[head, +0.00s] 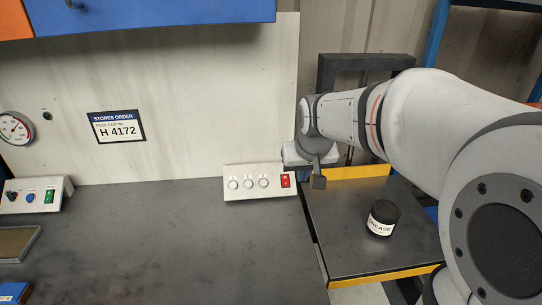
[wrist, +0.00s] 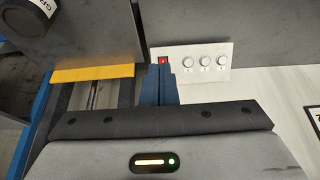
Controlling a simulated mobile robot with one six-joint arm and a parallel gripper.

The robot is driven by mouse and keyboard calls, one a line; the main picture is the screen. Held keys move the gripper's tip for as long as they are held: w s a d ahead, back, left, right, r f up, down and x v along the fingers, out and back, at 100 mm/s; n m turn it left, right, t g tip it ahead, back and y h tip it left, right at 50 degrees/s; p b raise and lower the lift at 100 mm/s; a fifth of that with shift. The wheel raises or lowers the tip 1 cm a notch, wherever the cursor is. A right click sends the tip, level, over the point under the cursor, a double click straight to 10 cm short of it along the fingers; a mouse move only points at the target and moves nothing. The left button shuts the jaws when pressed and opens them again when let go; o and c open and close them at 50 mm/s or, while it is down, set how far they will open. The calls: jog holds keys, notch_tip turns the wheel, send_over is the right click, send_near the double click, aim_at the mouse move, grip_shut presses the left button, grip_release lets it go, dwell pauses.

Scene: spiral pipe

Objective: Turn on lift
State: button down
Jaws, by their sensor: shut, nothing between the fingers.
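A sloped white panel (head: 240,190) stands at the back of the bench, with several round white buttons (head: 248,184) and a red rocker switch (head: 285,181) at its right end. The wrist view shows this panel (wrist: 212,50) upside down, with the red switch (wrist: 163,60) just beyond my fingertips. My gripper (head: 319,182) is shut and empty, just right of the panel in the head view; its fingers (wrist: 162,75) overlap the switch's lower edge in the wrist view. I cannot tell whether they touch. A dark platform with yellow edges (head: 345,250), perhaps the lift, stands right of the bench.
A black grease jar (head: 383,218) stands on the platform. A second panel (head: 35,195) with a green switch (head: 49,196) and a blue button sits at the far left, under a gauge (head: 14,128). The middle of the bench (head: 170,245) is clear. A blue cabinet (head: 150,14) hangs above.

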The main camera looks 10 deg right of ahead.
aim_at(286, 184)
jog(key=w+f+t+b, duration=0.1)
jog(key=w+f, duration=0.5)
jog(key=w, duration=0.7)
jog(key=shift+f+b, duration=0.2)
jog(key=shift+b, duration=0.65)
jog(key=shift+d+f, duration=0.1)
jog(key=p+x, duration=0.1)
jog(key=x, duration=1.2)
jog(key=shift+w+f, duration=0.2)
jog(key=shift+f, duration=0.15)
